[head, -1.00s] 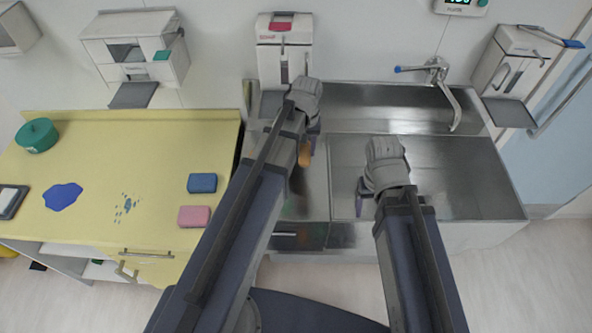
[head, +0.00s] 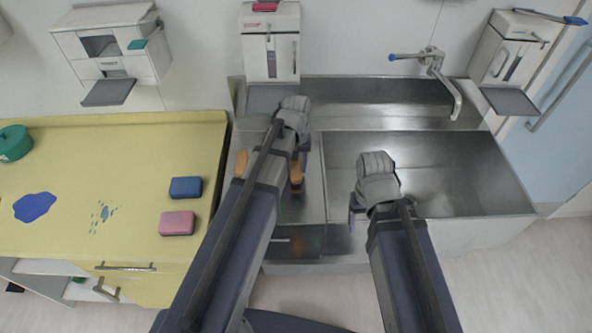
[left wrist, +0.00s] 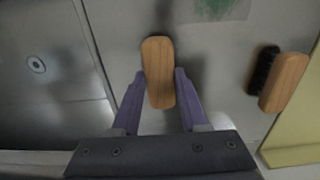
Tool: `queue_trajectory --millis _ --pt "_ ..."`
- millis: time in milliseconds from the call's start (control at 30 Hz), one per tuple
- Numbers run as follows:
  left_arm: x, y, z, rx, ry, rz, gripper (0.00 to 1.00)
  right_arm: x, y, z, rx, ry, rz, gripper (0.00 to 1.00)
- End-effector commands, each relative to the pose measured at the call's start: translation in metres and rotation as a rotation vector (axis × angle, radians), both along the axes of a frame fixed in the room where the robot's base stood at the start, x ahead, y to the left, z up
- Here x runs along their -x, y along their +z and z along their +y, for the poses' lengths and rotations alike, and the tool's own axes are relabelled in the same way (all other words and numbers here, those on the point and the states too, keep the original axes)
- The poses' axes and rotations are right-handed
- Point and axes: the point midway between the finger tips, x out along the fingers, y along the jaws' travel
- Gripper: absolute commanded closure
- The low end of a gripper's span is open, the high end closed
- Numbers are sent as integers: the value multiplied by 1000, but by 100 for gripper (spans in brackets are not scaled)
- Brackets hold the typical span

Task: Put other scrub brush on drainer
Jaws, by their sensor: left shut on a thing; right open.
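A wooden scrub brush (left wrist: 159,72) is between the purple fingers of my left gripper (left wrist: 162,85), which is shut on it. In the head view this brush (head: 297,172) shows beside my left forearm, over the metal drainer (head: 312,200). I cannot tell whether it touches the surface. A second wooden brush with dark bristles (left wrist: 285,82) lies on the drainer close to the yellow counter; in the head view it (head: 241,163) is left of my left arm. My right gripper (head: 354,212) is open over the sink's left side, its fingers mostly hidden.
The sink basin (head: 450,170) right of the drainer is empty, with a tap (head: 440,75) behind. The yellow counter (head: 110,160) at left holds blue (head: 186,187) and pink (head: 177,223) sponges and a green pot (head: 14,143). A dispenser (head: 270,45) stands behind the drainer.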

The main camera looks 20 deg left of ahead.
Motion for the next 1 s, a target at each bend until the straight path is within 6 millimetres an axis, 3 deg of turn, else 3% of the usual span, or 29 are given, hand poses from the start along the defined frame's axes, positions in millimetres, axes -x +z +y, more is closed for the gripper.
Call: queue_trajectory --millis 333,367,600,1000 --pt "0 -3 0 0 0 0 100 0 -3 0 0 0 0 26" --pt "0 -3 0 0 0 0 55 0 -3 0 0 0 0 26" --pt "0 -2 0 0 0 0 28 0 -2 0 0 0 0 26" --pt "0 2 0 0 0 0 26 0 2 0 0 0 0 26"
